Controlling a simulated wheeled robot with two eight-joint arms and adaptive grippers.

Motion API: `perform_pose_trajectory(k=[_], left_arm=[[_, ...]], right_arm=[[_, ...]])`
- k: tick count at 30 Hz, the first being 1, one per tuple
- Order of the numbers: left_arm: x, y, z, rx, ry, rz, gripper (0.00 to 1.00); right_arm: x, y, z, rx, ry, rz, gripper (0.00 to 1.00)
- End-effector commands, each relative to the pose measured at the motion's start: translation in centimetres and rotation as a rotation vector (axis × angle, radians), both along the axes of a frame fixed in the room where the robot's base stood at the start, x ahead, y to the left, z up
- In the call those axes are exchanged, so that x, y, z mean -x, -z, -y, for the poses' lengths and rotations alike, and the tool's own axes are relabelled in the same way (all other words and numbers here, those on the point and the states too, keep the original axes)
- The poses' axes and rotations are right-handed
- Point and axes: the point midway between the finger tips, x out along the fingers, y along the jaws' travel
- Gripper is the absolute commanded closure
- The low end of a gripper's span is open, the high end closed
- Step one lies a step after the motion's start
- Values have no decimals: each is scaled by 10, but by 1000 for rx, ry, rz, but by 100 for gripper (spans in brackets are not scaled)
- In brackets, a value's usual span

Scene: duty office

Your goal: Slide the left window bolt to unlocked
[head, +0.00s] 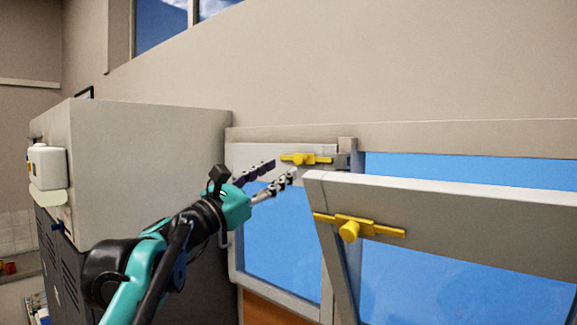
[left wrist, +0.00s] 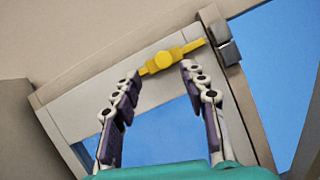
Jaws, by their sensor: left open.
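The left window bolt (head: 305,159) is a yellow sliding bar with a round knob on the top rail of the left window (head: 241,254). Its right end reaches close to a grey catch (head: 341,160) on the frame; I cannot tell whether it sits inside. My left gripper (head: 282,170) is open and empty, pointing at the bolt from below. In the left wrist view the bolt (left wrist: 170,59) lies just beyond and between the fingertips (left wrist: 160,73), with the catch (left wrist: 228,51) at its right. Contact is not visible. My right gripper is not in view.
The right window (head: 450,207) is tilted out toward me and carries a second yellow bolt (head: 349,231). A grey cabinet (head: 150,150) stands at left, with a white container (head: 47,166) on its side. Bare wall is above the windows.

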Motion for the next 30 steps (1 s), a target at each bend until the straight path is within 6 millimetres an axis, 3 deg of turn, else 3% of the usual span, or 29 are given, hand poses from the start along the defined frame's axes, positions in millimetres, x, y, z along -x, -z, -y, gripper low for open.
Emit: perform_pose_trajectory(k=[9,24,26,29,30], left_arm=[[40,23,-39,1,-3,0,57],[49,30,-45,-5,0,-1,57],[50,41,-42,-30,-2,1,57],[56,83,-30,-132,-7,9,57],[60,108,-23,-195,-9,13,57]], right_arm=[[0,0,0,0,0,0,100],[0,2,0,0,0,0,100],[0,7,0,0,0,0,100],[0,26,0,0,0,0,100],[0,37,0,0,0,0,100]])
